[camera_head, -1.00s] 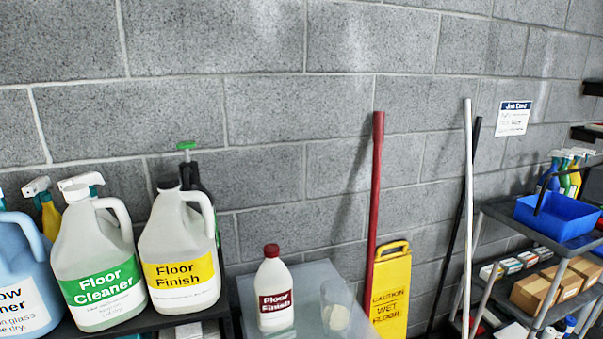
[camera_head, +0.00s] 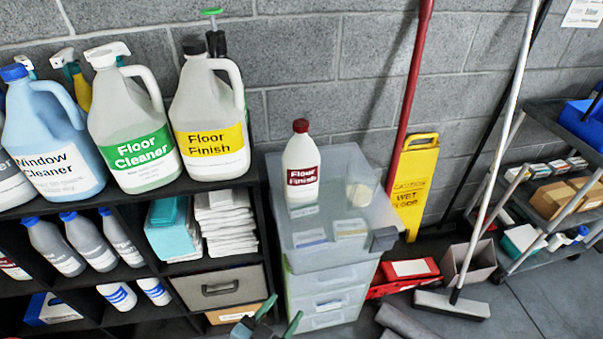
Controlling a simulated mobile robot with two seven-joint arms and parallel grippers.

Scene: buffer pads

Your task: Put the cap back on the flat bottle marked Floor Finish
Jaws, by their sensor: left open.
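A small white bottle marked Floor Finish (camera_head: 301,168), with a dark red label, stands upright on the clear plastic drawer unit (camera_head: 345,245). A dark red cap (camera_head: 300,126) shows on its neck; whether it is seated tight I cannot tell. A large jug also marked Floor Finish (camera_head: 208,120), with a yellow label and dark top, stands on the black shelf. No loose cap is distinguishable. My left gripper (camera_head: 283,308) shows at the bottom edge, open with green fingers, empty, in front of the drawer unit and well below the bottle. My right gripper is out of view.
A clear cup (camera_head: 361,184) stands right of the bottle, and a dark grey block (camera_head: 383,239) is at the unit's front right corner. A yellow wet floor sign (camera_head: 414,185), red pole (camera_head: 408,100) and broom (camera_head: 452,303) are to the right. A Floor Cleaner jug (camera_head: 131,120) stands left.

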